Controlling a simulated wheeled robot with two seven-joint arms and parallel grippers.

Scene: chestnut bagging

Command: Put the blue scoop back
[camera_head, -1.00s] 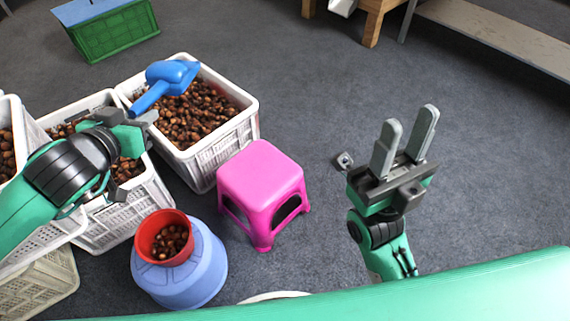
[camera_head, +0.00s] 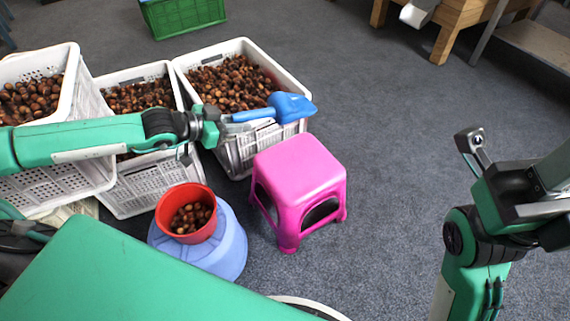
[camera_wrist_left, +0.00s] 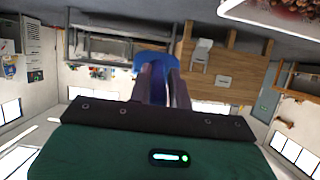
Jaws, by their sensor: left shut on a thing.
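The blue scoop (camera_head: 291,107) is over the front right corner of the right white crate in the head view, its handle pointing left and its head right. My left gripper (camera_head: 230,121) is shut on the handle. In the left wrist view the blue scoop (camera_wrist_left: 155,62) shows beyond the two dark fingers of the left gripper (camera_wrist_left: 164,80). Whether the scoop touches the crate rim cannot be told. My right gripper (camera_head: 540,208) is at the right edge, partly cut off, apart from everything; its fingertips are not clear.
White crates of chestnuts stand at left, among them the right crate (camera_head: 236,158). A pink stool (camera_head: 300,175) stands just in front of it. A red bucket (camera_head: 186,210) with chestnuts sits on an upturned blue tub (camera_head: 225,255). The grey floor at right is open.

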